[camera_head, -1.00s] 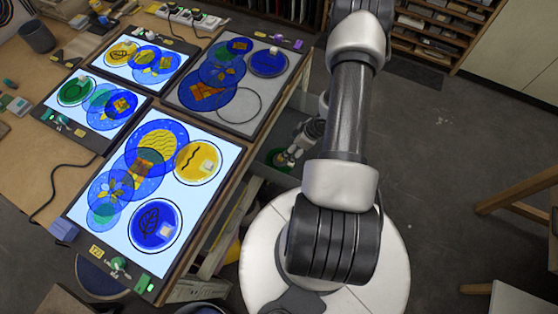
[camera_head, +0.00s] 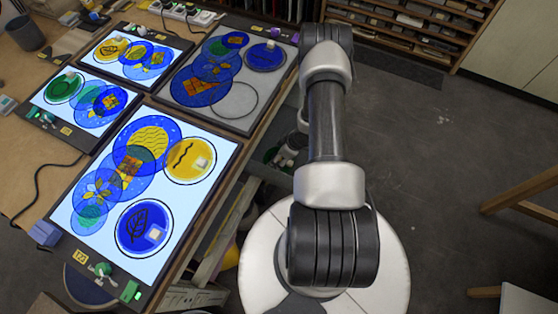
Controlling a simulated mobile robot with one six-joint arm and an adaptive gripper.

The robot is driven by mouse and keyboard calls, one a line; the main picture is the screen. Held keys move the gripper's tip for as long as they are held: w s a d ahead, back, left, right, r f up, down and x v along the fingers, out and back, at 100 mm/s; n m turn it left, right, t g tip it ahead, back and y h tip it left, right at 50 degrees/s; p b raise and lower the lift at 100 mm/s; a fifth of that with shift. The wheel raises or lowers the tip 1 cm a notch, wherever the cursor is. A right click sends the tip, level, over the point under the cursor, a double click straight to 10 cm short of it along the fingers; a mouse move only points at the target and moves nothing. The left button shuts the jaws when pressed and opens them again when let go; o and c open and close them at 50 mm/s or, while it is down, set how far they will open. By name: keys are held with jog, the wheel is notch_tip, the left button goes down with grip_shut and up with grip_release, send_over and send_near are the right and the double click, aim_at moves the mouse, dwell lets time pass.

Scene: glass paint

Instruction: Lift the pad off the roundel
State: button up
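Small pale pads sit on several roundels. On the large lit panel (camera_head: 70,221), one pad (camera_head: 201,163) is on the yellow roundel (camera_head: 181,165) and another pad (camera_head: 156,234) is on the blue leaf roundel (camera_head: 137,222). A pad (camera_head: 271,45) also sits on the blue roundel (camera_head: 260,60) of the unlit grey panel. I cannot tell which pad the task means. My gripper (camera_head: 280,157) seems to hang low beyond the panel's right edge, apart from these pads. It is small and partly hidden by my arm, so its fingers are unclear.
Two smaller lit panels with overlapping coloured discs stand at the back left. A dark cup (camera_head: 25,34) is at the far left corner. A slotted rack (camera_head: 427,28) stands at the back. A wooden stool or table (camera_head: 520,195) is at the right. Open floor lies between.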

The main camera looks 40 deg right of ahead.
jog(key=shift+c, duration=0.4)
jog(key=c, duration=0.8)
jog(key=shift+r, duration=0.1)
jog(key=shift+c, duration=0.2)
